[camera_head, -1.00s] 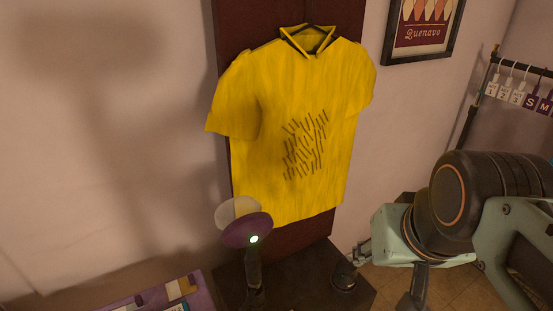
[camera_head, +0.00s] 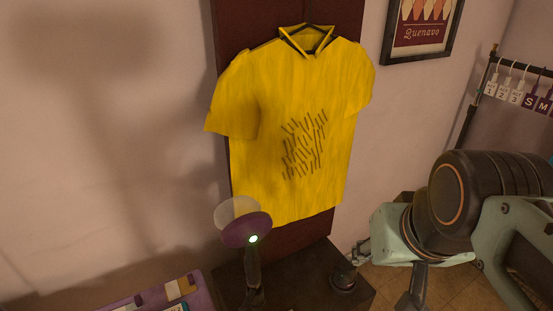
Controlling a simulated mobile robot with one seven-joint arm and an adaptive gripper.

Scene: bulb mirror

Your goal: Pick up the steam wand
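The steam wand (camera_head: 247,231) stands upright at the bottom centre. It has a purple head with a small glowing green light, a pale round face behind it, and a dark handle. Its lower end is at the picture's bottom edge. My gripper (camera_head: 382,282) is to the right of the wand, clearly apart from it. Its fingers look spread, with floor showing between them and nothing held. The lower end of the right finger is cut off by the frame.
A yellow shirt (camera_head: 300,130) hangs on a dark red panel (camera_head: 290,238) behind the wand. A dark surface (camera_head: 300,275) lies below it. A purple case (camera_head: 150,300) with coloured items is at bottom left. A clothes rail (camera_head: 470,115) is at right.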

